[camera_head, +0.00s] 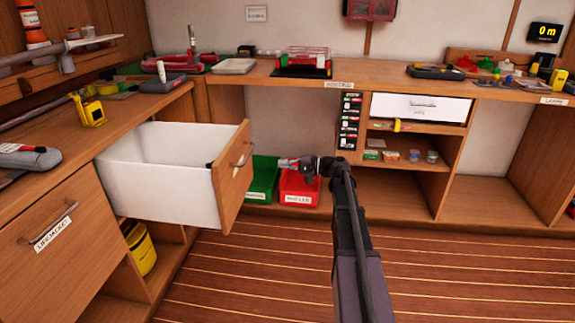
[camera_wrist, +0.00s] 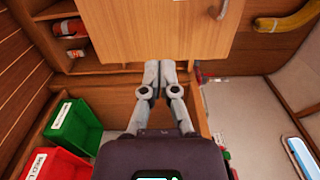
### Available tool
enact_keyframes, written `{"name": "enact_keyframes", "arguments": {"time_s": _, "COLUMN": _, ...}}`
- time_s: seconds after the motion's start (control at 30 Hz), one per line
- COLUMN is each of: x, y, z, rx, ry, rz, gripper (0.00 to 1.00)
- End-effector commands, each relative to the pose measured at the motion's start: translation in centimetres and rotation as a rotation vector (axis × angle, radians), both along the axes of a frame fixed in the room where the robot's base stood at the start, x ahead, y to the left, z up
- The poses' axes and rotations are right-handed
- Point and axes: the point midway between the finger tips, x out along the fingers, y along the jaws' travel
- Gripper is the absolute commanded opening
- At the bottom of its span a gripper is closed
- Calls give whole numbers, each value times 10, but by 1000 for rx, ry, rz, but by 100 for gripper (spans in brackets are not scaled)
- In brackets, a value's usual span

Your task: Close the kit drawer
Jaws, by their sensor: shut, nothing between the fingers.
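The open drawer has a white box (camera_head: 155,190) and a wooden front (camera_head: 233,178) with a metal handle (camera_head: 241,155). It is pulled well out of the left counter, and its inside looks empty where visible. No kit label on it is readable. My gripper (camera_head: 283,163) is right of the drawer front, pointing left towards it. In the wrist view, my gripper's fingers (camera_wrist: 159,68) are together and empty, at the edge of the wooden front (camera_wrist: 150,32). The handle (camera_wrist: 222,8) is up and right of the fingertips. I cannot tell whether they touch the front.
A green bin (camera_head: 262,182) and a red bin (camera_head: 298,190) stand on the floor behind my gripper. A closed drawer with a lifejacket label (camera_head: 52,233) is at lower left. A white drawer front (camera_head: 420,108) sits under the back counter. The floor (camera_head: 260,275) is clear.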

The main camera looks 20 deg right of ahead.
Motion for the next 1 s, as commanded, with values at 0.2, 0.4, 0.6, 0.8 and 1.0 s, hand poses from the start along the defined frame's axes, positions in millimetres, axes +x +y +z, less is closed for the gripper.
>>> {"name": "enact_keyframes", "arguments": {"time_s": 0.2, "x": 17, "y": 29, "z": 0, "rx": 0, "ry": 0, "rz": 3, "gripper": 0}}
{"name": "enact_keyframes", "arguments": {"time_s": 0.4, "x": 32, "y": 56, "z": 0, "rx": 0, "ry": 0, "rz": 3, "gripper": 0}}
{"name": "enact_keyframes", "arguments": {"time_s": 0.6, "x": 46, "y": 79, "z": 0, "rx": 0, "ry": 0, "rz": 2, "gripper": 0}}
{"name": "enact_keyframes", "arguments": {"time_s": 0.8, "x": 53, "y": 92, "z": 0, "rx": 0, "ry": 0, "rz": 1, "gripper": 0}}
{"name": "enact_keyframes", "arguments": {"time_s": 1.0, "x": 55, "y": 96, "z": 0, "rx": 0, "ry": 0, "rz": 0, "gripper": 0}}
